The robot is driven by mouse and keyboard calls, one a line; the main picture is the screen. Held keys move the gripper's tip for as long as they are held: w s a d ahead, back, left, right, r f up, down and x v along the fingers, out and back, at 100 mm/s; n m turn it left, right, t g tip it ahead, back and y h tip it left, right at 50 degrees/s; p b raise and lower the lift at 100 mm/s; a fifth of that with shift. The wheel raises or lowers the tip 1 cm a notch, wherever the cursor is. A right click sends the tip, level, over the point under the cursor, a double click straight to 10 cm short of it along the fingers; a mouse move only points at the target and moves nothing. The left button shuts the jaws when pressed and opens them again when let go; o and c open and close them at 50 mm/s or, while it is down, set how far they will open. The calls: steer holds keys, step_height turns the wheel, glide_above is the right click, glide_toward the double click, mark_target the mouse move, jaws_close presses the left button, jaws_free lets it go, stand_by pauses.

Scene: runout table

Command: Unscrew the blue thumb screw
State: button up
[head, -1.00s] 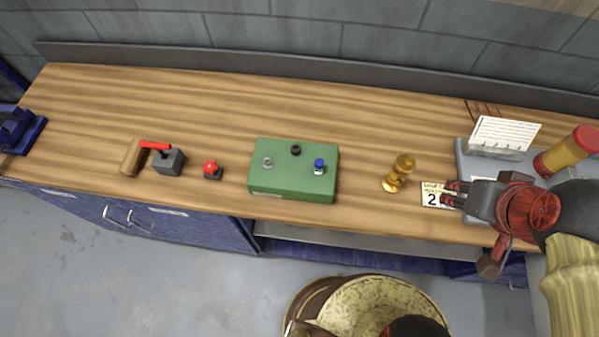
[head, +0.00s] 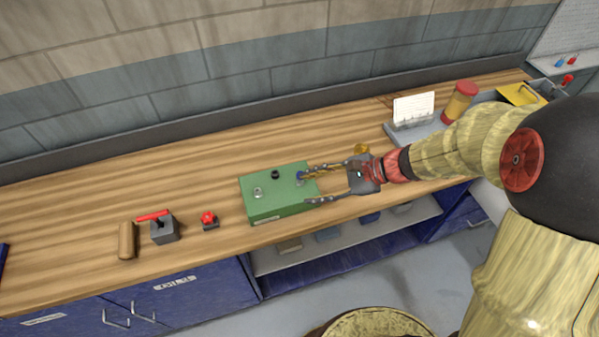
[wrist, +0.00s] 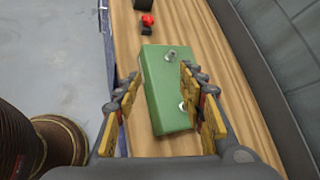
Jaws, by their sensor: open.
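The blue thumb screw (head: 300,176) stands on top of the green box (head: 262,207), near its right end, in the head view. My gripper (head: 307,185) is open and empty, reaching in from the right. Its far finger is close to the screw, and its near finger hangs by the box's front right. I cannot tell whether the far finger touches the screw. In the wrist view the open fingers (wrist: 160,82) frame the green box (wrist: 155,105). A pale fitting shows beside the right finger there, but no blue is clear.
A silver fitting (head: 258,193) and a black knob (head: 275,174) are also on the box. Left of it are a red button (head: 209,219), a red-handled block (head: 164,230) and a wooden cylinder (head: 127,240). A brass piece (head: 361,149) stands partly hidden behind my gripper.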

steer(key=w+d+f+m+t, duration=0.1)
steer(key=w+f+m, duration=0.1)
steer(key=w+d+f+m+t+p, duration=0.1)
steer(key=w+f+m, duration=0.1)
steer(key=w+m, duration=0.1)
steer(key=w+d+f+m+t+y, duration=0.1)
steer(key=w+f+m, duration=0.1)
steer(key=w+m, duration=0.1)
steer(key=shift+f+t, duration=0.35)
steer(key=shift+t, duration=0.05)
steer(key=x, duration=0.7)
steer(key=shift+w+a+f, duration=0.15)
steer(key=shift+w+f, duration=0.05)
steer(key=shift+f, duration=0.15)
steer(key=shift+c, duration=0.4)
jaws_close()
steer(key=shift+r, duration=0.1)
